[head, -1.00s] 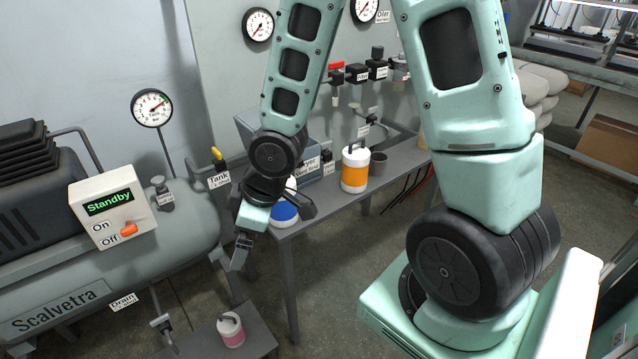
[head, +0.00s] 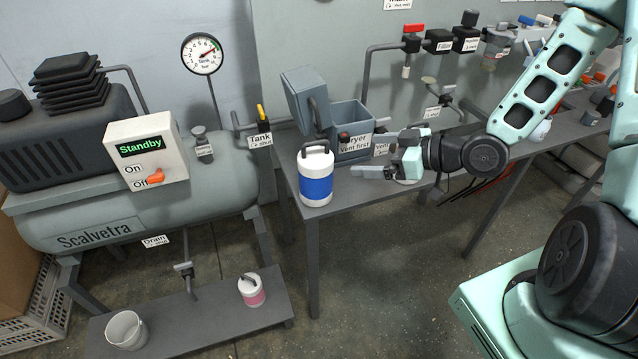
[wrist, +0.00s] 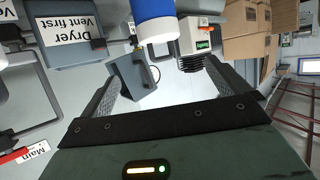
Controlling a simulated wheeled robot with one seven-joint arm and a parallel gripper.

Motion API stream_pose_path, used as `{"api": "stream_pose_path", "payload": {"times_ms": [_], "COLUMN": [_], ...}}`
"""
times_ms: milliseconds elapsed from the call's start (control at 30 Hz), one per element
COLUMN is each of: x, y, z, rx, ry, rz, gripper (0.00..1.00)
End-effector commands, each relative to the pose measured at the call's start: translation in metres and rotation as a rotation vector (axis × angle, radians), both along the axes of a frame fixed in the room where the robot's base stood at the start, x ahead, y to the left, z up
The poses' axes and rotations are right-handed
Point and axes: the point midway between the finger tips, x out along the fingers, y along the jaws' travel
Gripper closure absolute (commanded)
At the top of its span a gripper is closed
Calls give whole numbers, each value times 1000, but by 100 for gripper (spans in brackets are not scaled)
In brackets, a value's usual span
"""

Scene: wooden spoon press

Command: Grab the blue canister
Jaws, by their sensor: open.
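The blue canister (head: 316,186) is white with a wide blue band and a dark handle on top. It stands upright near the left front corner of the grey bench (head: 420,200). My gripper (head: 358,172) is just right of it in the head view, fingers pointing left towards it, open and empty. A small gap seems to show between fingertips and canister. In the wrist view the blue canister (wrist: 153,12) is cut off by the top edge, lying beyond the spread fingers (wrist: 165,78).
A grey dryer box (head: 350,125) with its lid raised stands behind the canister. A compressor tank (head: 130,205) with a control box (head: 147,150) is at left. A low shelf (head: 200,310) holds a pink canister (head: 251,290) and a white bucket (head: 126,331).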

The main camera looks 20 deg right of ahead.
Motion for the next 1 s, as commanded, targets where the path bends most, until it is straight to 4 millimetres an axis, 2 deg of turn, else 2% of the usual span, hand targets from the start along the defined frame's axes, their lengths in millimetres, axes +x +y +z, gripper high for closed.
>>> {"api": "stream_pose_path", "payload": {"times_ms": [33,233,500,833,1000], "x": [2,19,56,75,93], "y": [3,19,52,68,82], "z": [-8,-18,-32,-43,-55], "rx": [-3,-3,1,1,1], "ry": [-2,-1,4,3,4], "rz": [2,3,3,1,1], "gripper": [0,0,0,0,0]}}
